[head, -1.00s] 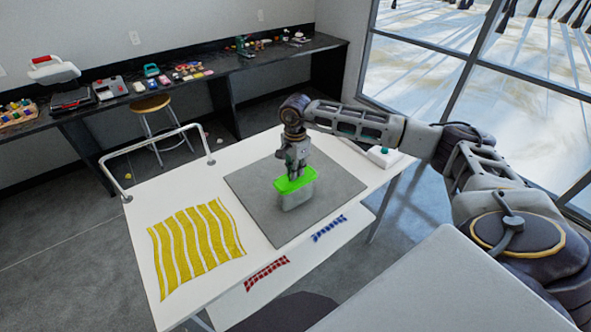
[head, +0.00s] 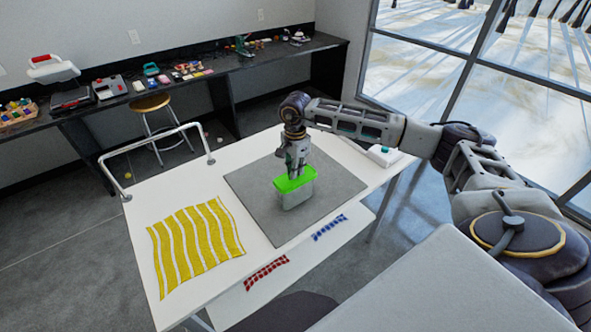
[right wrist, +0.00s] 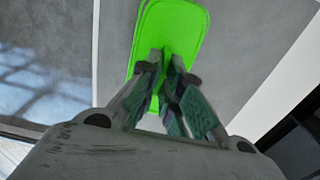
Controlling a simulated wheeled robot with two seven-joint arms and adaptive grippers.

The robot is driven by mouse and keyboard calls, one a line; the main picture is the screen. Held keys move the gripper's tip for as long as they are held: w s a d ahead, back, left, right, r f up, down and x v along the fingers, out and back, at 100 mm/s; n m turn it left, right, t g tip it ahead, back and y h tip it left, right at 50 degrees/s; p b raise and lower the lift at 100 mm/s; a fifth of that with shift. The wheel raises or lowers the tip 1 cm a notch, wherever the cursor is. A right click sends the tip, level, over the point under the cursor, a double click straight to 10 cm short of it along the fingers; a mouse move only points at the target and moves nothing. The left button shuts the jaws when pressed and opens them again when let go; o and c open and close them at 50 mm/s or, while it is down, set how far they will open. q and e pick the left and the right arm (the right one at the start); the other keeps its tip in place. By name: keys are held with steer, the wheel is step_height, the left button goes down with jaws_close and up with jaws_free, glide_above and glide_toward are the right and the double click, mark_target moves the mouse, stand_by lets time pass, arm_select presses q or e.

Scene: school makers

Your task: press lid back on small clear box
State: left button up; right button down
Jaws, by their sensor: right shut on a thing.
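The small clear box (head: 299,198) stands on a grey mat on the white table in the head view. A bright green lid (head: 305,177) lies over its top; I cannot tell whether its rim is fully seated. My right gripper (head: 294,174) comes down from above, its fingers together at the lid and shut on it. In the right wrist view the fingers (right wrist: 168,60) meet over the green lid (right wrist: 190,25) and hide part of it. The left gripper is not in view.
The grey mat (head: 245,187) has bare room around the box. A yellow striped cloth (head: 195,245) lies to the left. Red (head: 266,273) and blue (head: 329,228) patterned pieces lie in front. A white device (head: 384,155) sits at the back right. A metal rail (head: 160,137) edges the table's left.

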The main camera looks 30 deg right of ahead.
steer(key=shift+f+b, duration=0.5)
steer(key=shift+f, duration=0.2)
stand_by(1.6)
stand_by(0.4)
steer(key=c, duration=1.5)
jaws_free()
steer(key=shift+r, duration=0.15)
steer(key=shift+r, duration=5.85)
